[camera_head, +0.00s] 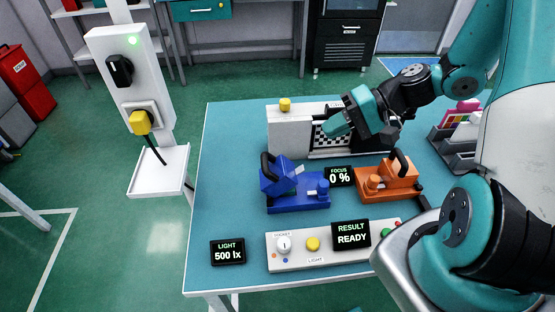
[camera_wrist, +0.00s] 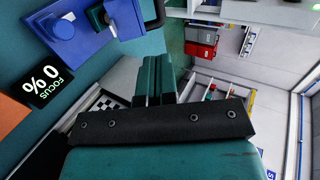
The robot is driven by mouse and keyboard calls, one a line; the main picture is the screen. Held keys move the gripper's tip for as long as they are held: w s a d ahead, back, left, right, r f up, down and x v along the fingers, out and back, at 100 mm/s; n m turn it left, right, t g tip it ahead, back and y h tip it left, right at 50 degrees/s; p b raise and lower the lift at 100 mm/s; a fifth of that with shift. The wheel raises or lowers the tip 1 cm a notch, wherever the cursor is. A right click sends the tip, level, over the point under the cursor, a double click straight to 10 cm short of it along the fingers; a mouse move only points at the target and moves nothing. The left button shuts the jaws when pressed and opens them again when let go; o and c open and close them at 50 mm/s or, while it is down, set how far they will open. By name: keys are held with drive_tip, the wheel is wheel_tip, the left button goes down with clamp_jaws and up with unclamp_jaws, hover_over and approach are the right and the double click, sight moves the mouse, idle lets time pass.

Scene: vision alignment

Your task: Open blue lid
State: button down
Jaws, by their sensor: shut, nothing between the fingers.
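The blue fixture (camera_head: 300,206) stands on the table left of centre. Its blue lid (camera_head: 273,181), with a black handle, stands raised and tilted at the fixture's left side. Part of the blue fixture also shows at the top left of the wrist view (camera_wrist: 85,42), with a piece of black handle at the top edge. My gripper (camera_head: 337,123) is shut and empty, in front of the checkerboard panel (camera_head: 328,139), behind and right of the blue lid and apart from it. Its closed fingers show in the wrist view (camera_wrist: 157,83).
An orange fixture (camera_head: 386,183) with a black handle stands to the right. A FOCUS 0 % display (camera_head: 339,176) sits between the fixtures. A control panel (camera_head: 309,262), a RESULT READY display (camera_head: 351,235) and a LIGHT display (camera_head: 228,252) lie in front. The table's left side (camera_head: 226,160) is clear.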

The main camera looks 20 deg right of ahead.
sight(268, 160)
drive_tip(key=p+x, duration=0.2)
drive_tip(key=x, duration=1.1)
drive_tip(key=shift+w+a+f+p, duration=0.2)
drive_tip(key=shift+a+f+p, duration=0.05)
drive_tip(key=shift+f+p, duration=0.1)
drive_tip(key=shift+r, duration=0.1)
